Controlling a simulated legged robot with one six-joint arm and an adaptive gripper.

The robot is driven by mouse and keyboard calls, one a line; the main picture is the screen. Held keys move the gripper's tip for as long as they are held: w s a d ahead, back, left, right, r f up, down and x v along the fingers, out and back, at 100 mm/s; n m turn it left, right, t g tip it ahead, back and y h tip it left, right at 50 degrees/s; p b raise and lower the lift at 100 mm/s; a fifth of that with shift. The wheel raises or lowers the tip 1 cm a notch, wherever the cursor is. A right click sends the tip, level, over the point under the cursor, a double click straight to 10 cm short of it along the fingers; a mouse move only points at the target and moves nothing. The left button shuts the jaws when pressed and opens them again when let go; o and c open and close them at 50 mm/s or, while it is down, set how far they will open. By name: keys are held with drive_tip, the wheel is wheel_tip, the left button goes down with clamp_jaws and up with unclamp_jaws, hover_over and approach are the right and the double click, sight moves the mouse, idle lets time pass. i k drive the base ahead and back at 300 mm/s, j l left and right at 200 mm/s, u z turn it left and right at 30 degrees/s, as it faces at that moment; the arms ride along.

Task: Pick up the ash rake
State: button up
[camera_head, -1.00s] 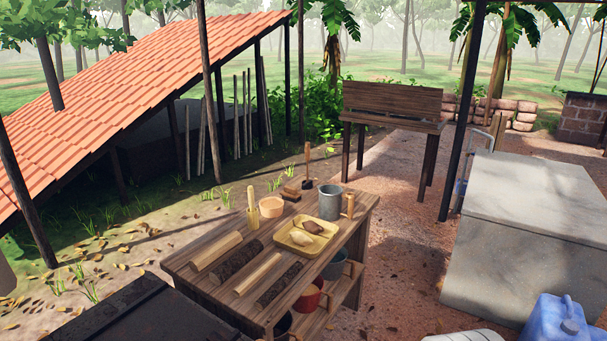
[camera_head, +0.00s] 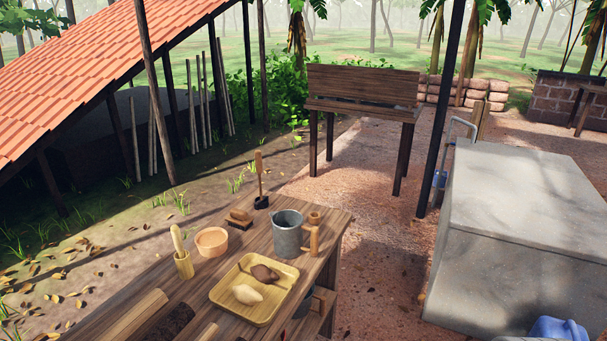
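An upright wooden handle with a small dark head (camera_head: 260,181) stands at the far edge of the wooden table (camera_head: 205,265). It may be the ash rake, but I cannot tell for sure at this size. No other rake shape is clear to me. My gripper is not in view.
A concrete block (camera_head: 520,220) stands right; reddish ground (camera_head: 380,240) lies between.

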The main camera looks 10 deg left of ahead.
sight(257, 154)
drive_tip(key=i+l, duration=0.1)
drive_tip(key=i, duration=1.25)
drive_tip(key=i+l+u, duration=0.1)
drive_tip(key=i+u, duration=0.2)
drive_tip(key=u, duration=0.2)
drive_tip(key=i+l+u, duration=0.2)
drive_tip(key=i+u, duration=0.25)
drive_tip(key=i+l+u, duration=0.15)
drive_tip(key=u, duration=0.35)
drive_tip(key=i+l+u, duration=0.15)
drive_tip(key=l+u, duration=0.3)
drive_tip(key=i+l+u, duration=0.15)
drive_tip(key=l+u, duration=0.35)
